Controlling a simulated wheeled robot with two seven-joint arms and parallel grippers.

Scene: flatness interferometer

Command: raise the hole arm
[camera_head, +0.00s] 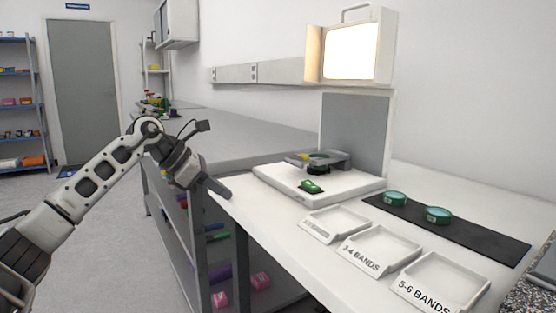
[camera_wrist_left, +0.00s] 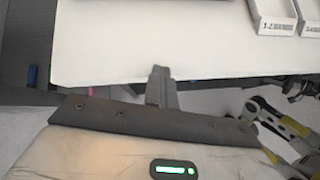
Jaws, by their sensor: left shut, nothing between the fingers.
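The flatness interferometer has a white base (camera_head: 290,190) on the table, with a grey panel (camera_head: 352,130) standing behind it. A grey arm (camera_head: 338,157) lies low over the base, with a dark round part under it. I take this to be the hole arm, but its hole is too small to make out. A small green piece (camera_head: 311,187) sits at the front of the base. My left gripper (camera_head: 223,191) is shut and empty by the table's left edge, apart from the interferometer. Its closed fingers show in the left wrist view (camera_wrist_left: 161,85) at the table edge.
White trays stand in front of the interferometer, including the 3-4 BANDS tray (camera_head: 345,254) and the 5-6 BANDS tray (camera_head: 405,287). Two green-rimmed discs (camera_head: 395,198) rest on a black mat (camera_head: 470,231). A lit lamp box (camera_head: 350,50) is above the panel.

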